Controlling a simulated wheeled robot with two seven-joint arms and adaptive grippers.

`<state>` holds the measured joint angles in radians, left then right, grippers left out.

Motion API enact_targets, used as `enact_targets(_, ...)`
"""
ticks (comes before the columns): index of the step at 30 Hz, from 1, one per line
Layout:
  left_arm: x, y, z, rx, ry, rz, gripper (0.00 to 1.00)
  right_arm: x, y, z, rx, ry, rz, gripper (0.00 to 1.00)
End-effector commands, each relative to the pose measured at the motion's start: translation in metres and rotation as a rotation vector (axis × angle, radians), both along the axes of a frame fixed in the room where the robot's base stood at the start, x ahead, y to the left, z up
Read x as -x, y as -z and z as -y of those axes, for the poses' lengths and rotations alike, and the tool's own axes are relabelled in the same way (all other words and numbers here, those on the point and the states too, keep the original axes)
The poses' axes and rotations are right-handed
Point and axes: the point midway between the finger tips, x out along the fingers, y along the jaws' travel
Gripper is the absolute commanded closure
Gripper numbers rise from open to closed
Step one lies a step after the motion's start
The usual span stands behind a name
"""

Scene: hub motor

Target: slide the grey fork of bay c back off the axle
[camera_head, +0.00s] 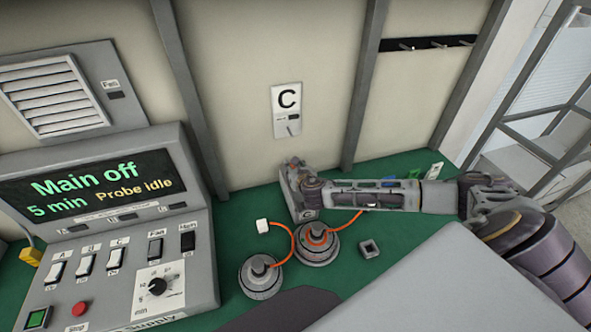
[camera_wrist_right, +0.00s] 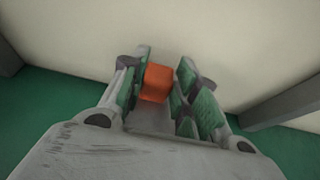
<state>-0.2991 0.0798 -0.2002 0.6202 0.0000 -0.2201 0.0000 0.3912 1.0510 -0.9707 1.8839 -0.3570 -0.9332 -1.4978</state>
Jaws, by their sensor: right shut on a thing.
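My right gripper (camera_head: 292,164) is by the wall below the C sign, its arm coming in from the right. In the right wrist view its green-padded fingers (camera_wrist_right: 167,92) are shut on an orange block (camera_wrist_right: 157,82). Two round grey hub units stand on the green bench: a front one (camera_head: 261,277) and a rear one (camera_head: 317,243) with an orange ring. My left gripper is out of view.
A control console (camera_head: 105,240) reading "Main off" and "Probe idle" stands at left. The C sign (camera_head: 287,108) and a dark hook rail (camera_head: 427,43) are on the wall.

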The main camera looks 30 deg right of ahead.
Motion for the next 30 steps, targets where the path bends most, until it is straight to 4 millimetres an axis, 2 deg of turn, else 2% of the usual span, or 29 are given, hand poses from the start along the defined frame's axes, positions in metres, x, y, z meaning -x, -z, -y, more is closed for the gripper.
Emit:
enact_targets(8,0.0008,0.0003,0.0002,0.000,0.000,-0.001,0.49,-0.0034,-0.0030,0.0022,0.001,0.003,0.007,1.00)
enact_targets(9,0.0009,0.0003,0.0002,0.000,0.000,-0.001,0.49,-0.0035,-0.0031,0.0022,0.001,0.003,0.007,0.68)
enact_targets(14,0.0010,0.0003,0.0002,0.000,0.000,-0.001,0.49,-0.0029,-0.0024,0.0018,0.001,0.002,0.006,0.48)
enact_targets(30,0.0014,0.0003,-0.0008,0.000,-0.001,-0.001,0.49,0.0033,-0.0036,0.0005,0.002,0.002,0.004,0.48)
